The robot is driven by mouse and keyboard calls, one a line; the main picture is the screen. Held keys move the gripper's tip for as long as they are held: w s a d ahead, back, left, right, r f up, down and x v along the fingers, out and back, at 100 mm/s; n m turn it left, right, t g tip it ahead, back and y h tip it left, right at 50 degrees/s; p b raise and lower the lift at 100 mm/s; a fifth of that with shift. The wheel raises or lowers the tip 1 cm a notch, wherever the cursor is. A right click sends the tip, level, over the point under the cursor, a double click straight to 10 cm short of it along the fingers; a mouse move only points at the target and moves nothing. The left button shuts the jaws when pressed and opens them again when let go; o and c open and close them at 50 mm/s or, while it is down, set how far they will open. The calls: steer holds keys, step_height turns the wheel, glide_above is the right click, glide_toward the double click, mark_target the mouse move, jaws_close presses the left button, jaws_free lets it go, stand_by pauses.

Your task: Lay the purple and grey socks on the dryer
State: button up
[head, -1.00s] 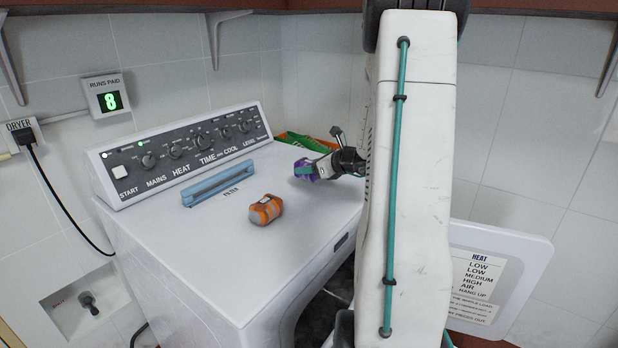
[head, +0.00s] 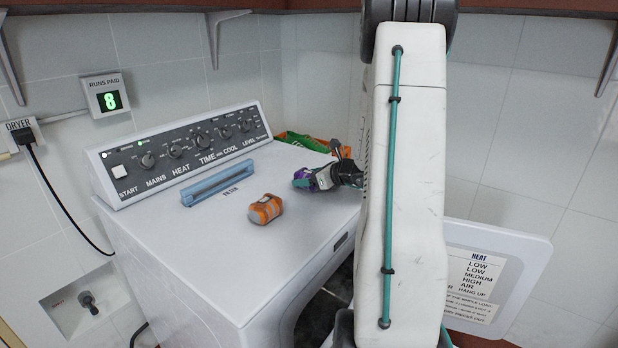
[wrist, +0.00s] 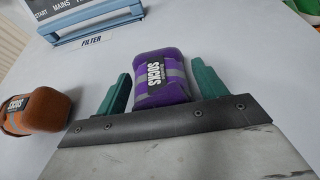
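The purple and grey socks (wrist: 163,82) are a rolled bundle with a black "SOCKS" label. In the head view the purple socks (head: 302,175) are at my gripper (head: 310,180), low over the right part of the dryer top. I cannot tell whether they touch it. The white dryer (head: 220,262) has a sloping grey control panel at its back.
An orange and grey sock bundle (head: 265,209) lies on the dryer top, left of my gripper; it also shows in the wrist view (wrist: 35,112). A blue filter handle (head: 217,184) lies behind it. A green and orange box (head: 303,141) is beyond the dryer's far right edge.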

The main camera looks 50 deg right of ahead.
steer(key=shift+r, duration=0.15)
steer(key=v, duration=1.1)
steer(key=shift+s, duration=0.15)
steer(key=shift+s+a+r, duration=0.1)
steer(key=shift+s+r, duration=0.05)
steer(key=shift+r, duration=0.05)
steer(key=a+r+n+g+y, duration=0.35)
steer(key=a+n, duration=0.55)
steer(key=a, duration=0.7)
steer(key=a+r+n+g+y, duration=0.3)
steer(key=a+n+g, duration=0.2)
steer(key=a+n, duration=0.75)
steer(key=s+a+n+g+h, duration=0.1)
steer(key=s+a+n+h, duration=0.2)
steer(key=s+a+n, duration=0.2)
steer(key=s+a+r+n+g+h, duration=0.1)
steer(key=s+a+n+h, duration=0.3)
steer(key=s+n, duration=0.4)
steer(key=shift+s+a+r+n+g, duration=0.3)
steer(key=shift+s+a+g, duration=0.5)
steer(key=shift+s, duration=0.5)
